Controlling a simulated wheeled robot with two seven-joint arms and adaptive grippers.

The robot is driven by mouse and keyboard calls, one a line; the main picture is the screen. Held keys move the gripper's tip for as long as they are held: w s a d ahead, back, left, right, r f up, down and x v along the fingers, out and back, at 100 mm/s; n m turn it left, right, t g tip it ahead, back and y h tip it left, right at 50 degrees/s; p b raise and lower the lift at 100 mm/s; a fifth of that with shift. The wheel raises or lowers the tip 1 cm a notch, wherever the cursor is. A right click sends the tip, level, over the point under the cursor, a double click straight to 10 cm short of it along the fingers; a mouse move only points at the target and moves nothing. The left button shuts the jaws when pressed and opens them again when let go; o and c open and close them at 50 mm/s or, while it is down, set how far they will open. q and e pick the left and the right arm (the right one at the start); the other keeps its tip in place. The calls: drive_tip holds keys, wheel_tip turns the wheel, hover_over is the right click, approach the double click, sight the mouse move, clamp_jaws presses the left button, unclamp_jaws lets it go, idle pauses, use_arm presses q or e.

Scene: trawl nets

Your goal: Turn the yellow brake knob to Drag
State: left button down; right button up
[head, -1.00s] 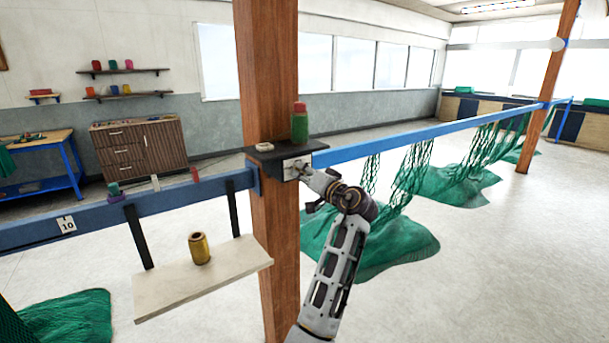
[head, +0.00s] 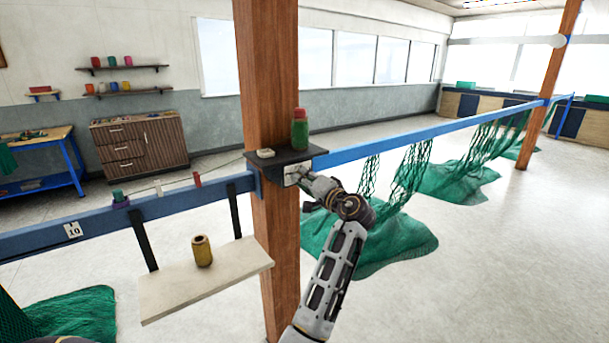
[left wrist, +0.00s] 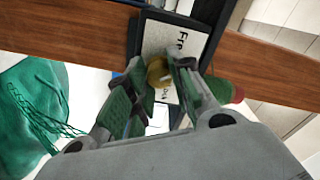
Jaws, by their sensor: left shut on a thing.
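The yellow brake knob (left wrist: 158,72) shows in the left wrist view between the fingers of my left gripper (left wrist: 160,88), which is shut on it. The knob sits on a white label plate (left wrist: 168,38) with a dark surround. Black letters beginning "Fr" are legible; the rest of the lettering is covered by the fingers. I cannot read the knob's setting. My right gripper is not in view.
The black shelf (head: 283,159) carries a green bottle with a red cap (head: 299,130) and a small pale block (head: 265,153). A blue rail (head: 420,135) runs off both sides of the post (head: 268,80). Green nets (head: 400,235) hang at right.

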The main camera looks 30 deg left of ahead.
use_arm(q)
drive_tip(key=m+p, duration=0.7)
drive_tip(key=shift+m, duration=0.3)
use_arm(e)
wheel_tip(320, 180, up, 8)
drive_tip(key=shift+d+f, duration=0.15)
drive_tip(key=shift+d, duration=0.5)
use_arm(q)
drive_tip(key=c, duration=1.2)
unclamp_jaws()
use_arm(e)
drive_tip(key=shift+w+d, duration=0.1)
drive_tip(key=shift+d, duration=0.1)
use_arm(q)
drive_tip(key=shift+d, duration=0.2)
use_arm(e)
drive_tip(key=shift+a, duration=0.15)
use_arm(q)
drive_tip(key=v, duration=0.7)
drive_tip(key=shift+d, duration=0.1)
